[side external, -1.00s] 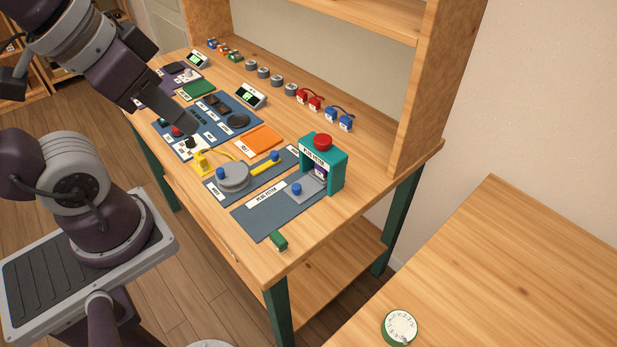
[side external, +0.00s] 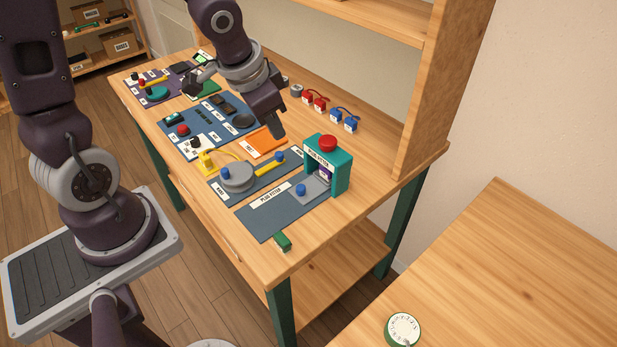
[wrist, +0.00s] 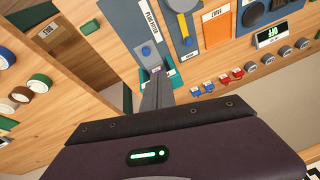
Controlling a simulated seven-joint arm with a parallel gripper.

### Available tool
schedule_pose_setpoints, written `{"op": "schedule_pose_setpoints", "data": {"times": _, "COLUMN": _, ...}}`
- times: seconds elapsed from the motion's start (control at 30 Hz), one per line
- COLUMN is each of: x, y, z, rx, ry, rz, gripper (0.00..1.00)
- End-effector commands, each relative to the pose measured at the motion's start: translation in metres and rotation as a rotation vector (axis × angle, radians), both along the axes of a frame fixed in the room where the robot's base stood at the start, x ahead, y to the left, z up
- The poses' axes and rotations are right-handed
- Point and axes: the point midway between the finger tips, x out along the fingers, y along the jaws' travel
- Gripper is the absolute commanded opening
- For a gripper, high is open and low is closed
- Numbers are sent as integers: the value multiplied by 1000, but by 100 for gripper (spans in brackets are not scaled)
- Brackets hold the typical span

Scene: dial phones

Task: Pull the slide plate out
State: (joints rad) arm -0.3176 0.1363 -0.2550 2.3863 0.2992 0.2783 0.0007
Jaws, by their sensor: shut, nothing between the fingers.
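The slide plate (side external: 316,189) is a grey plate with a blue knob (side external: 301,189). It lies on the blue-grey mat (side external: 268,216) labelled PLUG FITTER, its rear part inside the teal fitter frame (side external: 342,176). A red button (side external: 328,143) tops the frame. My gripper (side external: 279,133) is shut and empty, raised above the bench behind the orange board and left of the frame, apart from the knob. In the wrist view my shut fingers (wrist: 156,84) point towards the slide plate and knob (wrist: 146,50), and hide part of the teal frame.
A grey crank disc (side external: 237,178) and yellow lever sit left of the plate. Red and blue plugs (side external: 335,116) stand along the back. A green block (side external: 282,242) lies at the front edge. The shelf post (side external: 425,95) rises at right. The mat's front is clear.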

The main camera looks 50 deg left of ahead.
Motion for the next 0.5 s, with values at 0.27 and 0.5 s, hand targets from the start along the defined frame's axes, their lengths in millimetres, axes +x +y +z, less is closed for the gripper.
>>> {"op": "schedule_pose_setpoints", "data": {"times": 0.27, "x": 29, "y": -12, "z": -66, "rx": -129, "ry": 27, "rz": -78, "gripper": 0}}
{"op": "schedule_pose_setpoints", "data": {"times": 0.5, "x": 31, "y": -13, "z": -69, "rx": -139, "ry": 25, "rz": -83, "gripper": 0}}
